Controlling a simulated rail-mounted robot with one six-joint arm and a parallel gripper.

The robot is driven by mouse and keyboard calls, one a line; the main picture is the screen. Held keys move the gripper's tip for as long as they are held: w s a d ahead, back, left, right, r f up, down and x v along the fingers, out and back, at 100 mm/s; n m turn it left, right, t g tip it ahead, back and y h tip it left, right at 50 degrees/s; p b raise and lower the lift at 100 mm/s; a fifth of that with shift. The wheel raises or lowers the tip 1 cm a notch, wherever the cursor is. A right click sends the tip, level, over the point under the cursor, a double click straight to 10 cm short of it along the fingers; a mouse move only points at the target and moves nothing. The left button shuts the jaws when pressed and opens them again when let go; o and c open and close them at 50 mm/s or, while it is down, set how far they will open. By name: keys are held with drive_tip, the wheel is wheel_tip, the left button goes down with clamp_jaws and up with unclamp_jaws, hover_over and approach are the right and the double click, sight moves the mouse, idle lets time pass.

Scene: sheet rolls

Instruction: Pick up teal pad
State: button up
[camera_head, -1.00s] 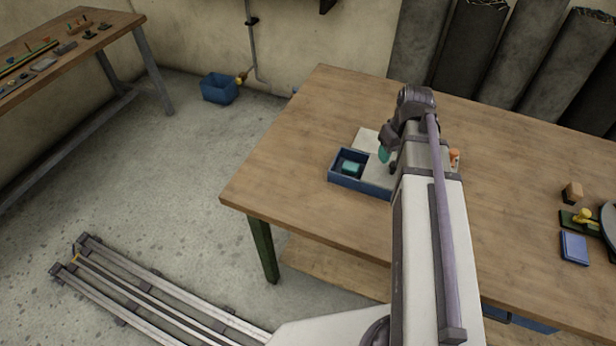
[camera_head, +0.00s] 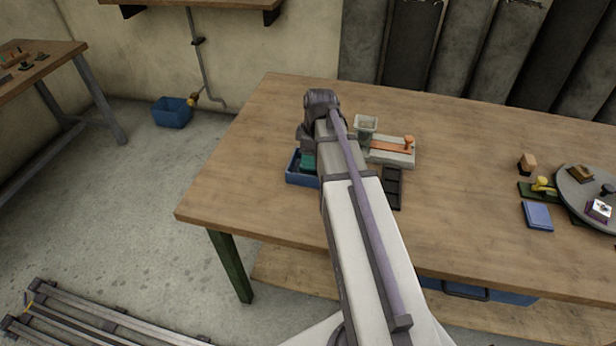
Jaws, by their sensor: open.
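The blue tray (camera_head: 291,175) sits on the wooden table, left of my arm. A teal patch, which looks like the teal pad (camera_head: 308,163), shows inside it, partly covered by my wrist. My gripper (camera_head: 307,146) points down right over the tray at the pad. Its jaws are open, but the fingertips are small and mostly hidden, so I cannot tell whether they touch the pad. My arm covers the tray's right side.
A grey block with an orange strip and knob (camera_head: 408,148), a grey cup-like holder (camera_head: 366,126) and a dark slotted tray (camera_head: 392,188) stand right of my arm. A blue pad (camera_head: 537,216) and round grey turntable (camera_head: 570,190) lie farther right. The table between is clear.

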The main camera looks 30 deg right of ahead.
drive_tip(key=f+b, duration=0.5)
drive_tip(key=shift+w+a+f, duration=0.15)
drive_tip(key=shift+w+a, duration=0.1)
drive_tip(key=shift+a, duration=0.1)
drive_tip(key=shift+r, duration=0.2)
drive_tip(key=c, duration=0.8)
drive_tip(key=shift+o, duration=0.2)
wheel_tip(320, 180, up, 10)
drive_tip(key=p, duration=1)
drive_tip(key=shift+r, duration=0.2)
drive_tip(key=shift+f, duration=0.15)
